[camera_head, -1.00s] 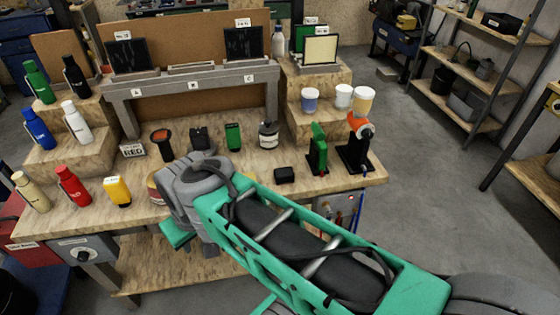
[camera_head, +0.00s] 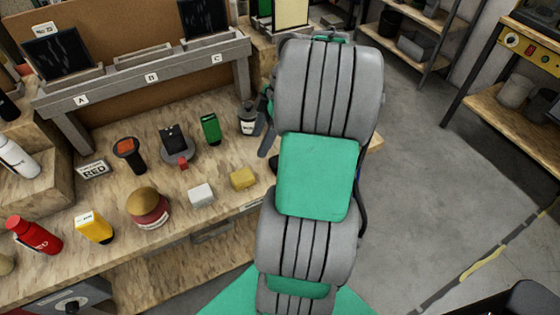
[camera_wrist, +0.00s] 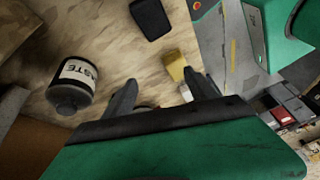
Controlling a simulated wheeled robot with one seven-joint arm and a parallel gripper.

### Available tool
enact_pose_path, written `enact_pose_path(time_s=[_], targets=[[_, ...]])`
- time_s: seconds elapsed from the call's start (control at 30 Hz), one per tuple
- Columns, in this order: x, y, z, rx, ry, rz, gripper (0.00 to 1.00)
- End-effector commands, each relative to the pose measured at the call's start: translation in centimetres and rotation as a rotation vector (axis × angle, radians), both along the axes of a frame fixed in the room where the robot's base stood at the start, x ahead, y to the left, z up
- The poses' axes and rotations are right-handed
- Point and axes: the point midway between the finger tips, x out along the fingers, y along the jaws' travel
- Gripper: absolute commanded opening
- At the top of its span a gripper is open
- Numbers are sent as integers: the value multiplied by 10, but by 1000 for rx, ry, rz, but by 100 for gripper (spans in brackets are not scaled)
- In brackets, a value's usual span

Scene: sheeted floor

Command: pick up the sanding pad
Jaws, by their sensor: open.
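Small blocks lie at the bench front: a yellow block (camera_head: 243,179), a pale grey-white block (camera_head: 201,195), and a dark rounded block (camera_wrist: 150,18), mostly hidden by my arm in the head view. I cannot tell for sure which is the sanding pad. In the wrist view the yellow block (camera_wrist: 174,65) and part of the white block (camera_wrist: 185,92) show near the right finger. My gripper (camera_wrist: 162,92) is open and empty, with its fingers apart above the bench. In the head view my arm hides most of it, beside the paste jar (camera_head: 248,120).
The paste jar (camera_wrist: 73,87) stands close to the left finger. A lettered grey rack (camera_head: 150,75) is behind.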

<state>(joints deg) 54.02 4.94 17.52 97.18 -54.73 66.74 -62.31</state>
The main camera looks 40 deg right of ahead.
Motion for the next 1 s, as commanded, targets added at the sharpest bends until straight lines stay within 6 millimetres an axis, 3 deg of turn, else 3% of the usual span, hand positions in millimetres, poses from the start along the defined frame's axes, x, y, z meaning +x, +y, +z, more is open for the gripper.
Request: enact_pose_path(time_s=[0.03,0.1,0.2,0.7,0.93,1.0], targets=[[-16,-28,-9,28,-39,62,66],[-33,-52,-15,47,-94,152,66],[-46,-67,-22,57,-143,224,66],[-38,-34,-86,58,-152,241,66],[-37,-33,-88,57,-152,240,66],[-37,-33,-88,57,-152,240,61]])
